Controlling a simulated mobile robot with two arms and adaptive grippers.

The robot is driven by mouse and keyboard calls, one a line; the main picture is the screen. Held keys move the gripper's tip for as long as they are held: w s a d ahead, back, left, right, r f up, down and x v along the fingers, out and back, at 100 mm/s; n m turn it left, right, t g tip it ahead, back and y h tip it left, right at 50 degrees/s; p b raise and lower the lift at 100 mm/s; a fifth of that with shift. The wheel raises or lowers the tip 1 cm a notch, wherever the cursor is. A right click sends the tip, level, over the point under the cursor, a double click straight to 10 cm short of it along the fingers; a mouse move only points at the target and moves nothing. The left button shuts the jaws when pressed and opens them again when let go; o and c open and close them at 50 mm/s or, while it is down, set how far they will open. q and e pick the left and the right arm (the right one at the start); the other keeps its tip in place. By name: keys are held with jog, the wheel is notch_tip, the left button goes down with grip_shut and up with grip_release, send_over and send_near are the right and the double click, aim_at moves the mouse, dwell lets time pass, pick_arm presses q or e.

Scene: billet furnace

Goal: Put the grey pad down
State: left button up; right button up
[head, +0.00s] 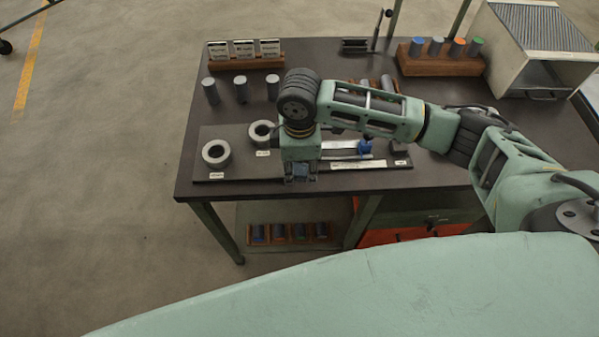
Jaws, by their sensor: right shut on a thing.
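My right gripper (301,179) points down over the front edge of a dark board (243,178) on the table. It is shut on the grey pad, which is mostly hidden by the gripper; I cannot tell whether the pad touches the board. Two grey rings, one at the left (216,153) and one closer to the gripper (261,132), lie on the board to the left of the gripper. My left gripper is not in view.
The dark table (330,55) holds a wooden rack of white cards (243,56), several grey cylinders (240,88), a wooden block with coloured-top cylinders (440,64) and a pale ribbed box (535,45). A blue-handled tool (366,146) lies right of the gripper.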

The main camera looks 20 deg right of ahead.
jog(key=w+d+r+b, duration=0.1)
jog(key=d+r+b, duration=0.2)
jog(key=d+r, duration=0.7)
jog(key=s+a+r+m, duration=0.1)
jog(key=s+a+m, duration=0.1)
jog(key=s+m, duration=0.2)
jog(key=s+a+r+m, duration=0.1)
jog(key=s+a+m, duration=0.2)
jog(key=m, duration=0.8)
jog(key=shift+s+r, duration=0.35)
jog(key=shift+s, duration=0.65)
